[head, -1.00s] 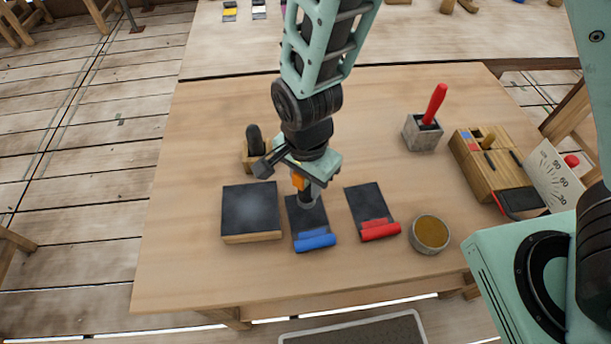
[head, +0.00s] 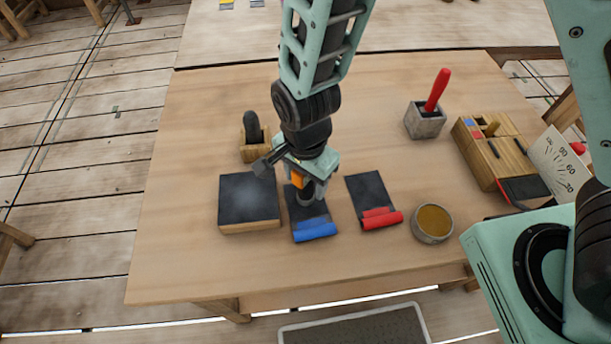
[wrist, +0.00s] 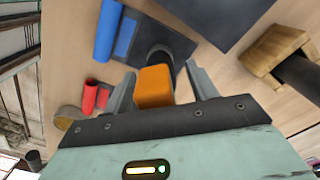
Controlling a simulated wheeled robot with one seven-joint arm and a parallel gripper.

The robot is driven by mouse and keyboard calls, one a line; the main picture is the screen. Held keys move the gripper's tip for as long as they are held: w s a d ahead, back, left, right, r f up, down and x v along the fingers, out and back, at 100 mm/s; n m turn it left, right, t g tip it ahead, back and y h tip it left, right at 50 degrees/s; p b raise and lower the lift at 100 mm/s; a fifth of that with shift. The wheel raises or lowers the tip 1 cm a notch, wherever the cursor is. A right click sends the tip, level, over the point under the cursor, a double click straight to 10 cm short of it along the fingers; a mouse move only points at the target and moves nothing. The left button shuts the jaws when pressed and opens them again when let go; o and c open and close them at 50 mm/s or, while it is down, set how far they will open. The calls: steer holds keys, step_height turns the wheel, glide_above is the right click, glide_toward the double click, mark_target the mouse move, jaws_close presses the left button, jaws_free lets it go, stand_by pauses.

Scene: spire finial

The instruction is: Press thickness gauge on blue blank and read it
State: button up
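The blue blank (head: 313,222) is a dark plate with a blue strip and blue bar at its front end, lying on the table. It also shows in the wrist view (wrist: 126,38). My gripper (head: 305,178) is over its rear part. The gripper (wrist: 160,72) is shut on the thickness gauge, which has an orange body (wrist: 153,87) and a dark round foot (head: 307,194). The foot points down at the dark part of the blank; I cannot tell whether it touches. A white scale panel (head: 559,163) with numbers stands at the right; its needle is not clear.
A red-barred blank (head: 372,198) lies just right, a black-topped wooden block (head: 249,200) just left. Behind stands a wooden holder (head: 255,149). A round tin (head: 432,222), a grey pot (head: 425,122) with a red handle and a wooden box (head: 487,150) are to the right. The table front is clear.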

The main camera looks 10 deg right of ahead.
step_height(320, 180, up, 17)
steer(key=shift+r+p, duration=0.2)
steer(key=shift+p, duration=0.1)
stand_by(0.4)
